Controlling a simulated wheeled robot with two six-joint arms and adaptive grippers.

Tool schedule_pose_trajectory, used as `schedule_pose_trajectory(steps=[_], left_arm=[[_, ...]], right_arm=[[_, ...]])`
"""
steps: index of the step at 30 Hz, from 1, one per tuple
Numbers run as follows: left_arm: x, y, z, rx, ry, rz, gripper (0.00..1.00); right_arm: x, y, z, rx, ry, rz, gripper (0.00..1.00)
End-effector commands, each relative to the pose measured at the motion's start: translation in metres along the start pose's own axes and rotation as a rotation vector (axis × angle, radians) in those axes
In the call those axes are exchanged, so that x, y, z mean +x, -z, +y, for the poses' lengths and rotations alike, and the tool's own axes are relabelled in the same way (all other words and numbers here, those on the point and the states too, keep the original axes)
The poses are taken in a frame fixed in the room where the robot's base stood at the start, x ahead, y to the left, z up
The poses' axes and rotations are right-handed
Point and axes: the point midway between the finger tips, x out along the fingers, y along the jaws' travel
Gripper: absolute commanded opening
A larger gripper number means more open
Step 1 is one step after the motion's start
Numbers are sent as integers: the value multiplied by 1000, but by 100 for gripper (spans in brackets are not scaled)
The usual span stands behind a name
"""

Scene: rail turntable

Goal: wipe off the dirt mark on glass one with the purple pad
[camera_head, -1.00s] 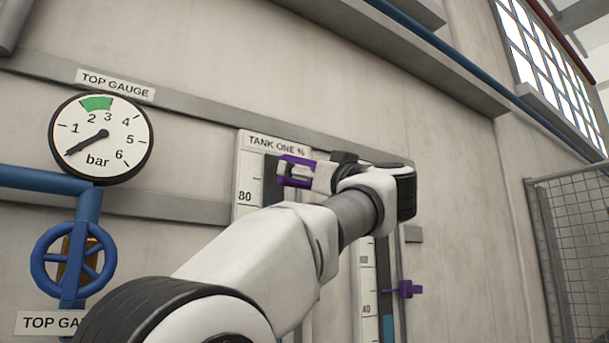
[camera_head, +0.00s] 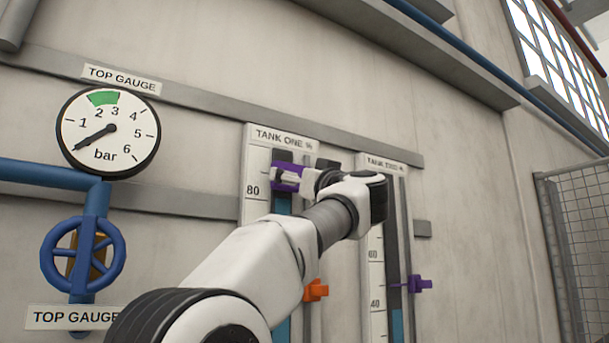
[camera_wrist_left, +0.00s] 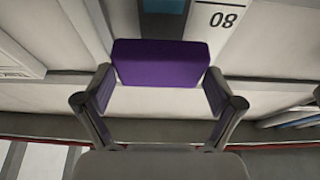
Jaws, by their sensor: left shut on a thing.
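The purple pad (camera_head: 287,178) is gripped by my left gripper (camera_head: 294,177) in front of glass one (camera_head: 283,204), the upright tube on the "TANK ONE %" board. The pad is level with a spot just above the 80 mark. The tube shows dark above the pad and blue below it. In the left wrist view the pad (camera_wrist_left: 161,64) lies across between the two fingers, near the board with an upside-down 80. I cannot tell whether the pad touches the glass. No dirt mark can be made out; the pad and arm hide part of the tube.
A second level board (camera_head: 375,250) stands to the right, with a purple pointer (camera_head: 419,284). An orange pointer (camera_head: 316,290) sits beside glass one. A round gauge (camera_head: 109,131) and blue valve wheel (camera_head: 83,253) are at left; a mesh fence (camera_head: 575,230) is at right.

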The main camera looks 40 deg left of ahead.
Motion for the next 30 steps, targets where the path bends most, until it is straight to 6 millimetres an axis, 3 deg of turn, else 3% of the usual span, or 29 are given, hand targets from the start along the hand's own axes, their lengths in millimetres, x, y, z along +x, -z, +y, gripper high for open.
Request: schedule_pose_trajectory(steps=[30], left_arm=[[10, -4, 0, 0, 1, 0, 65]], right_arm=[[0, 0, 0, 0, 0, 0, 82]])
